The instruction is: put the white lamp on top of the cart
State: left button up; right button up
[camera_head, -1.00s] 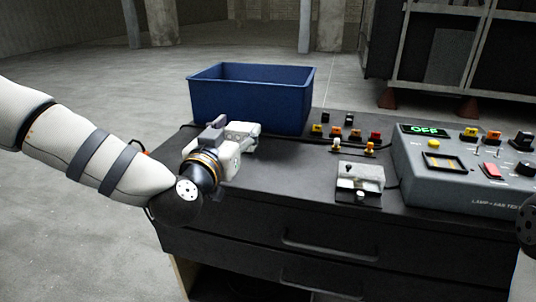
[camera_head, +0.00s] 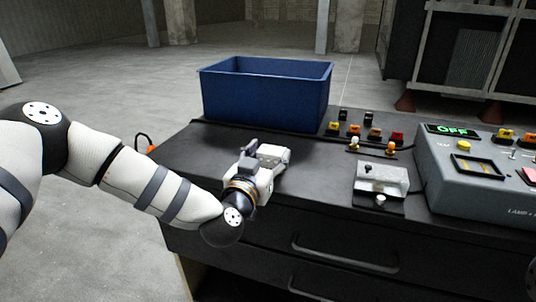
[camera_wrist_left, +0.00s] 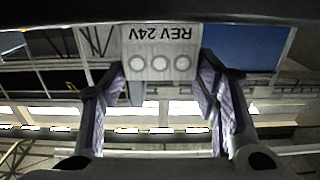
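The white lamp (camera_wrist_left: 160,62) is a pale block marked "REV 24V" with three round spots; its lettering is upside down in the left wrist view. My left gripper (camera_wrist_left: 163,88) has a finger against each side of it. In the head view the left gripper (camera_head: 257,164) and the pale lamp (camera_head: 273,155) are over the left part of the black cart's top (camera_head: 190,150). I cannot tell whether the lamp touches the surface. The fingers and my wrist hide part of the lamp.
A blue bin (camera_head: 265,95) stands at the cart's back. Several small coloured blocks (camera_head: 375,133), two small bulbs (camera_head: 355,144) and a metal fixture (camera_head: 381,182) lie to the right. A grey tester box (camera_head: 465,185) reading "OFF" is at far right. Clear top surrounds my left gripper.

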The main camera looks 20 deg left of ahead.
pick_arm(q)
jog(key=shift+o, duration=1.1)
